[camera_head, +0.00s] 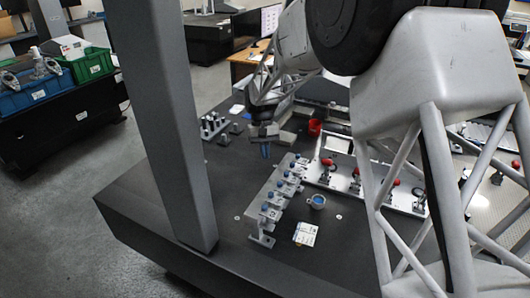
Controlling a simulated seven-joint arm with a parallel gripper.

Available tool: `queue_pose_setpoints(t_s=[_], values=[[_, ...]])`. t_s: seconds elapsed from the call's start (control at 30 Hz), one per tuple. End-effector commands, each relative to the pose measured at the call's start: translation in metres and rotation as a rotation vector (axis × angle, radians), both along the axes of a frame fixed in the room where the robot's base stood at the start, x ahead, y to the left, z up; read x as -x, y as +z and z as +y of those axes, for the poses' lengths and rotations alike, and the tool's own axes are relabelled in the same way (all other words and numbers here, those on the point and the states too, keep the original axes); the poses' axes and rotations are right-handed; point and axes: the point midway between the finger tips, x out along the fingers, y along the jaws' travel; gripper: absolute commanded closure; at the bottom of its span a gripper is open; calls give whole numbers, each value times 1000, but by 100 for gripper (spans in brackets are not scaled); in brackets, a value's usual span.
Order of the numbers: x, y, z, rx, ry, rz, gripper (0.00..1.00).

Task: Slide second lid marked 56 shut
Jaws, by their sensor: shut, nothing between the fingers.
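My gripper (265,151) points down above the dark table, with blue fingertips that look closed and hold nothing I can see. I cannot tell whether the fingertips touch anything. No lid marked 56 can be made out; the markings are too small to read, and part of the table is hidden behind my arm.
A thick grey column (165,120) rises at left. The table's front left is clear.

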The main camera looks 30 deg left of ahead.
Motion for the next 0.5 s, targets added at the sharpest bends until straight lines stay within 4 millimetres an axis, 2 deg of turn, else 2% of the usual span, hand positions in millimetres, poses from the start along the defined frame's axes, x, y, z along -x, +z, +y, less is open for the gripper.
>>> queue_pose_setpoints(t_s=[0.5], values=[[22,-70,-18,1,0,2,100]])
